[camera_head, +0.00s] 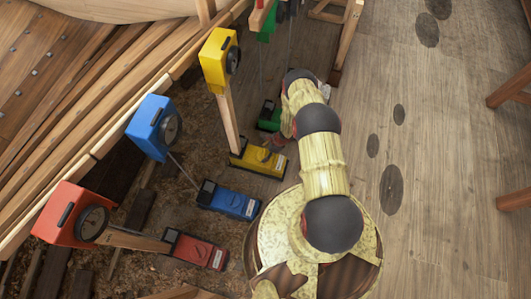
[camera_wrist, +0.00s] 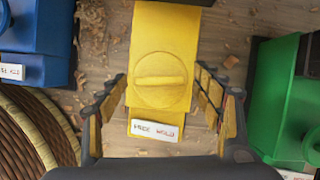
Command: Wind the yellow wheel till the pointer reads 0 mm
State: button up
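The yellow base unit (camera_head: 262,160) lies on the ground at the foot of a wooden post. Above it is a yellow gauge box (camera_head: 217,62) with a dark round dial; its pointer is too small to read. In the wrist view, the yellow wheel (camera_wrist: 160,82) is a round disc with a raised bar across it, on the yellow unit's face. A white label (camera_wrist: 154,130) with small lettering sits below it. My gripper (camera_wrist: 161,76) is open, its fingers on either side of the wheel with visible gaps.
A blue unit (camera_head: 228,200) and a red unit (camera_head: 195,250) lie nearer, with blue (camera_head: 150,125) and red (camera_head: 70,213) gauge boxes. A green unit (camera_wrist: 282,95) stands close right of my gripper. The plank hull runs along the left; open wooden floor (camera_head: 430,150) lies right.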

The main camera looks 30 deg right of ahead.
jog(key=shift+c, duration=1.2)
jog(key=c, duration=0.8)
jog(key=shift+c, duration=0.4)
jog(key=shift+r+m+p, duration=0.1)
jog(key=shift+m+p, duration=0.2)
jog(key=shift+p, duration=0.05)
jog(key=m+p, duration=0.1)
jog(key=m+t+h+p, duration=0.1)
jog(key=m+p, duration=0.1)
jog(key=shift+s+a+r+m, duration=0.1)
jog(key=shift+s+a+m, duration=0.1)
jog(key=shift+m, duration=0.1)
jog(key=m+h+p, duration=0.1)
jog(key=m, duration=0.2)
jog(key=shift+m+t+p, duration=0.3)
jog(key=shift+p, duration=0.1)
jog(key=shift+m+h+p, duration=0.75)
jog(key=shift+m+h, duration=0.15)
jog(key=shift+m, duration=0.7)
jog(key=shift+f, duration=0.2)
